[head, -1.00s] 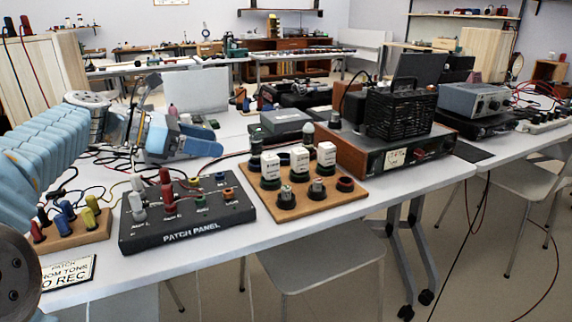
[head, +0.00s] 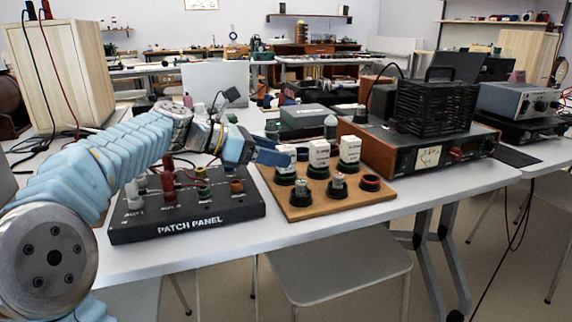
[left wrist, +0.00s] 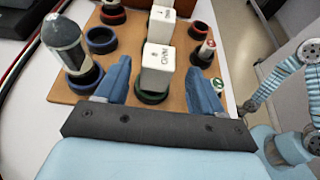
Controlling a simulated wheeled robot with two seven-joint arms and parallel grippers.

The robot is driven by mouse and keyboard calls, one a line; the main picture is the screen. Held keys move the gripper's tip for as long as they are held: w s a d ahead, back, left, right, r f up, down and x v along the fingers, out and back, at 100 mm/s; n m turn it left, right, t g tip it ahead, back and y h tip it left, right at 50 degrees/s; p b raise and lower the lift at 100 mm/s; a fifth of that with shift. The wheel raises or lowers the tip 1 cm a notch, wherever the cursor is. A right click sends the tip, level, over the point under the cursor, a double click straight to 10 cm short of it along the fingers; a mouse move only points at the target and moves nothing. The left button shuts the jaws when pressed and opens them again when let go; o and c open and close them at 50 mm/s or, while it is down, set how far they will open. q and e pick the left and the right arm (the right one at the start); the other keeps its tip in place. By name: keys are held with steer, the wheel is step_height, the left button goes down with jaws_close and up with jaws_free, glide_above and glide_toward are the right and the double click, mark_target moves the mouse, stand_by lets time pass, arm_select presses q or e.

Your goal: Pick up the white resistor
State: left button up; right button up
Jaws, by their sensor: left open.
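Three white block resistors stand in a row on a wooden board (head: 325,206) in the head view: left (head: 285,157), middle (head: 319,152) and right (head: 350,148). Each sits in a dark ring-shaped base. My left gripper (head: 278,157) is open at the left resistor and partly covers it. In the left wrist view the open blue fingers (left wrist: 160,86) stand on either side of the nearest white resistor (left wrist: 157,66), with gaps visible. A second white resistor (left wrist: 161,24) stands behind it. My right gripper is not visible.
A black patch panel (head: 187,216) with knobs and plugs lies left of the board. A wood-sided device (head: 430,155) stands to its right. A grey-tipped bulb-shaped part (left wrist: 63,42) stands beside the left finger. A chair (head: 335,272) is in front of the table.

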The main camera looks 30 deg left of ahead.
mark_target(294, 173)
arm_select(q)
steer(key=x, duration=0.5)
steer(key=shift+w+f+b, duration=0.1)
steer(key=shift+w+b, duration=0.2)
steer(key=shift+b, duration=0.1)
steer(key=c, duration=1.1)
